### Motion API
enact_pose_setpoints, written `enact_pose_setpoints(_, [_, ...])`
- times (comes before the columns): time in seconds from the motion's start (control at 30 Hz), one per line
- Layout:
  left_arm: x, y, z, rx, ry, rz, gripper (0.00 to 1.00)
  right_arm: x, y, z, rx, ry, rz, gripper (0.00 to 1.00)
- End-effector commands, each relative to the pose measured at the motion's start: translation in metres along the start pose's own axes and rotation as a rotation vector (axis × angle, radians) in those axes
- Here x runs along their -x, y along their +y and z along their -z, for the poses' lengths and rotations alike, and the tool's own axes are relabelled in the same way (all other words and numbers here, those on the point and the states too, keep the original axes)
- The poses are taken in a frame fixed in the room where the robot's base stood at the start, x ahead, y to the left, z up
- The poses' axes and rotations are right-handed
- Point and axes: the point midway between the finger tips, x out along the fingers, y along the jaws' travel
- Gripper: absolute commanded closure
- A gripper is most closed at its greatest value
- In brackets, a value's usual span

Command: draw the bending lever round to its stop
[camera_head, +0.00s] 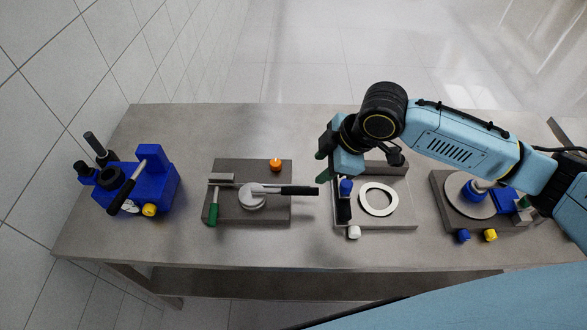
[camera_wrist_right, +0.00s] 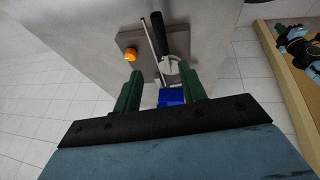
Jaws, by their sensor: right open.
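The bending lever (camera_head: 270,190) has a light grey arm on a round hub and a black handle pointing right. It sits on a dark plate (camera_head: 230,168) with an orange knob (camera_head: 276,166) at the back and a green-gripped rod (camera_head: 212,212) at the left. My right gripper (camera_head: 321,166), with green fingers, is open and empty, beside and slightly behind the handle's right end, apart from it. In the wrist view, the black handle (camera_wrist_right: 157,35) shows above and beyond the gap between my open fingers (camera_wrist_right: 163,88). My left gripper is not in view.
A blue device (camera_head: 150,180) with black-handled parts stands at the left. Right of the lever plate is a fixture with a white ring (camera_head: 379,185), a blue knob (camera_head: 346,187) and a white knob (camera_head: 354,232). A disc fixture (camera_head: 460,212) stands at the far right.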

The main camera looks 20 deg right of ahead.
Motion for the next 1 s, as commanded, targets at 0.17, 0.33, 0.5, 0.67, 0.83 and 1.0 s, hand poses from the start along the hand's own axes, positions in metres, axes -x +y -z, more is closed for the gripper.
enact_pose_setpoints(0.17, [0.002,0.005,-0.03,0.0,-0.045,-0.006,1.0,-0.02,-0.001,0.0,0.0,-0.001,0.003,0.59])
enact_pose_setpoints(0.33, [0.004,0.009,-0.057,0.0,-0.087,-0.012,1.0,-0.055,-0.001,0.0,-0.001,-0.001,0.004,0.59])
enact_pose_setpoints(0.5, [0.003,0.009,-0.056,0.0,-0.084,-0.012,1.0,-0.091,-0.001,0.001,-0.001,-0.001,0.002,0.59])
enact_pose_setpoints(0.67, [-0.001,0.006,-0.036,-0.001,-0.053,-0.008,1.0,-0.116,-0.001,0.0,-0.001,-0.001,0.001,0.59])
enact_pose_setpoints(0.83, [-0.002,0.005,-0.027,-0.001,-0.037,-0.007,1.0,-0.129,0.0,0.0,0.001,-0.001,-0.001,0.59])
enact_pose_setpoints(1.0, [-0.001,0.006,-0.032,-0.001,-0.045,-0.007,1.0,-0.133,0.0,0.0,0.001,0.0,-0.002,0.59])
